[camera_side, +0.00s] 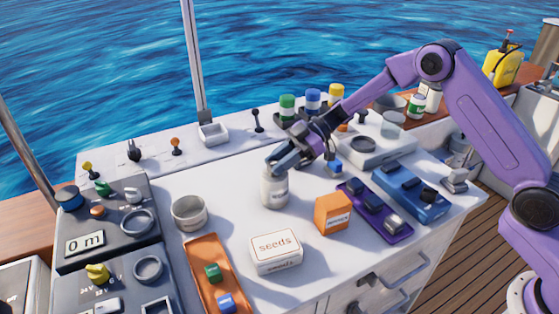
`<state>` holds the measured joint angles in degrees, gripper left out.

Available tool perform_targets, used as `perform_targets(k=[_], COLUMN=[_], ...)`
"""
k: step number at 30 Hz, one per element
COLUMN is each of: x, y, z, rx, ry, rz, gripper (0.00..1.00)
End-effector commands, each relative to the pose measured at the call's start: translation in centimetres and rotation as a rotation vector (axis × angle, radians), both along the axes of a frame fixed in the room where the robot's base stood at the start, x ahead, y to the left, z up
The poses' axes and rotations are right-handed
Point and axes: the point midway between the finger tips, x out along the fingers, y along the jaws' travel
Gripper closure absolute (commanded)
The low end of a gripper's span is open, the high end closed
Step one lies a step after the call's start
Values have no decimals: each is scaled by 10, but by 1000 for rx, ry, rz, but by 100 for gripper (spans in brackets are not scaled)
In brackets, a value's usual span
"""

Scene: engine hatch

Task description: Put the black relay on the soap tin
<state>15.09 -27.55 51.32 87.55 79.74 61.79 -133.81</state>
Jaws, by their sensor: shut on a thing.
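My gripper (277,163) is at the top of a white jar (274,188) with a small unreadable label. It looks shut on the jar's top; the fingers partly hide the rim. The jar stands upright at the middle of the white counter, or just above it; I cannot tell which. Dark blocks sit on a purple tray (362,213) and a blue tray (411,191) to the right; I cannot tell which is the black relay. No readable label marks the soap tin. A white tin (275,251) in front reads "seeds".
An orange box (333,214) stands right of the jar, a grey cup (189,212) to its left. An orange tray (208,267) holds green and blue blocks. Control panels (108,222) fill the left. Several coloured-lid jars (313,101) stand behind my gripper.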

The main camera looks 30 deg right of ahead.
Motion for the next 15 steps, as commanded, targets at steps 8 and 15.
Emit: perform_targets(k=[8,15], x=[0,0], y=[0,0], z=[-3,-3], rx=[0,0], ry=[2,1], rz=[-1,0], gripper=[100,45])
